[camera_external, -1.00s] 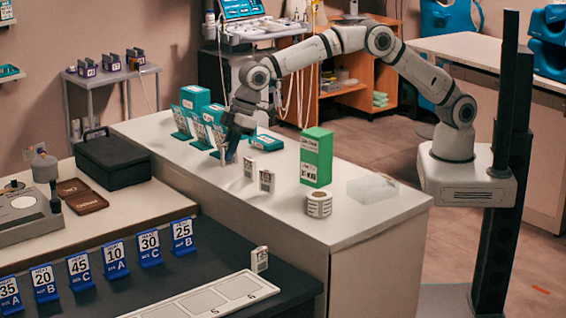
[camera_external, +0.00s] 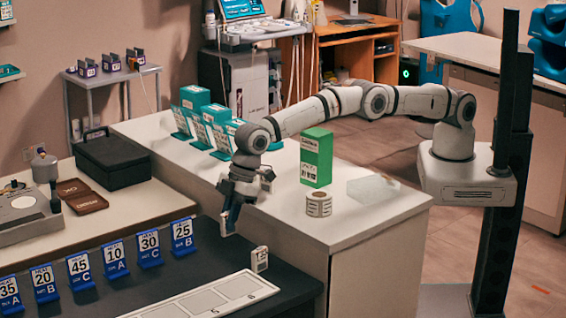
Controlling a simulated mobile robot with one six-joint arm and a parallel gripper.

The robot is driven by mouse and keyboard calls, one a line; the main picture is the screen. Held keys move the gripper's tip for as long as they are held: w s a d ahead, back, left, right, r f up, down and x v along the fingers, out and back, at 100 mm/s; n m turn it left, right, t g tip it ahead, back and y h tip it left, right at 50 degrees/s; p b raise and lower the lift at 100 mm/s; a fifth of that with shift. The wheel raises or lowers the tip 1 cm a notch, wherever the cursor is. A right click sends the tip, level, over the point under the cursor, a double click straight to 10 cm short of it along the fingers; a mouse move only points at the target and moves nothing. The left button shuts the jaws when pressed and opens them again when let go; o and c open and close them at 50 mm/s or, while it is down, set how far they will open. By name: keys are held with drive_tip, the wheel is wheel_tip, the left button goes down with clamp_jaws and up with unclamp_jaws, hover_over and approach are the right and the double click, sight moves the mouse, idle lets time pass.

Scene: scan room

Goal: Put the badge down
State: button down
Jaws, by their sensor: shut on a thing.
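My gripper (camera_external: 230,218) points down over the back edge of the dark counter, beside the pale counter's front side. It is shut on a small dark thing with a bluish edge, which I take to be the badge (camera_external: 226,226); the fingers hide most of it, and its face cannot be read. It appears to be held above the dark surface. A white panel with several outlined slots (camera_external: 246,287) lies on the dark counter in front. A small white tag (camera_external: 260,259) marked with a number stands at its back right corner.
Several blue numbered stands (camera_external: 149,248) line the dark counter (camera_external: 120,291) to the left. On the pale counter (camera_external: 345,228) are a green box (camera_external: 316,158), a label roll (camera_external: 319,204), a clear tray (camera_external: 372,189) and teal card stands (camera_external: 201,130). A black case (camera_external: 112,160) sits left.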

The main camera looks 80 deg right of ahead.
sight(230, 234)
drive_tip(key=shift+f+p, duration=0.5)
drive_tip(key=shift+f, duration=2)
drive_tip(key=shift+f, duration=0.2)
drive_tip(key=c, duration=1.5)
unclamp_jaws()
drive_tip(key=shift+o, duration=0.2)
drive_tip(key=shift+r, duration=0.15)
drive_tip(key=shift+r, duration=0.2)
drive_tip(key=b+v, duration=0.2)
drive_tip(key=v, duration=0.9)
drive_tip(key=shift+d+r, duration=0.15)
drive_tip(key=shift+r, duration=0.15)
drive_tip(key=shift+s, duration=0.1)
